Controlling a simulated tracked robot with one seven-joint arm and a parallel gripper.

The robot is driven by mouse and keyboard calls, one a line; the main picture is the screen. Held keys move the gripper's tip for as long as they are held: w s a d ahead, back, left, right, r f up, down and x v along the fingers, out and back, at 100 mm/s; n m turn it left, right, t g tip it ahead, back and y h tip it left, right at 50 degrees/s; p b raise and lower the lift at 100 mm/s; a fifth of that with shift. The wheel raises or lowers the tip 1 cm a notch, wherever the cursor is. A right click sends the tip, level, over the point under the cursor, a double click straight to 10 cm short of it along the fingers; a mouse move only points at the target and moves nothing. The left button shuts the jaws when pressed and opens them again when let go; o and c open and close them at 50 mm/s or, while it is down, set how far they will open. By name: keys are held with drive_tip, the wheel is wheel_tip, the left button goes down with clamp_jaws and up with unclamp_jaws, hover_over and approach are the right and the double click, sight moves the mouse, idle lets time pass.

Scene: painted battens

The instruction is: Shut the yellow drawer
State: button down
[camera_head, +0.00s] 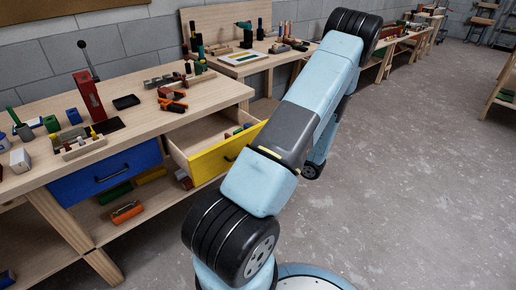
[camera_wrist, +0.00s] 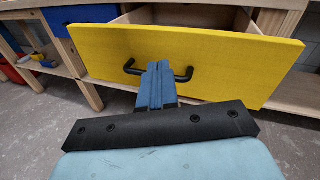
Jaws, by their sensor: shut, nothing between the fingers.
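The yellow drawer (camera_head: 222,152) stands pulled out from the workbench in the head view, with a few small items inside. In the wrist view its yellow front (camera_wrist: 220,62) fills the upper middle, with a black bar handle (camera_wrist: 186,76) on it. My gripper (camera_wrist: 158,70) is shut, with its blue fingers close together and empty. The fingertips are in front of the handle's middle; I cannot tell whether they touch it. In the head view my arm hides the gripper and the right part of the drawer front.
A blue drawer (camera_head: 106,172) sits shut to the left of the yellow one. The wooden bench top (camera_head: 140,113) carries a red press (camera_head: 89,96) and several tools. A lower shelf holds an orange roll (camera_head: 127,212). The concrete floor (camera_head: 400,170) to the right is clear.

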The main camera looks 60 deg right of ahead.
drive_tip(key=s+d+f+m+h, duration=0.4)
drive_tip(key=s+f+m+h, duration=0.1)
drive_tip(key=s+f+h, duration=0.15)
drive_tip(key=x, duration=1.3)
drive_tip(key=shift+w+a+y, duration=0.25)
drive_tip(key=shift+w+y, duration=0.15)
drive_tip(key=shift+y, duration=0.05)
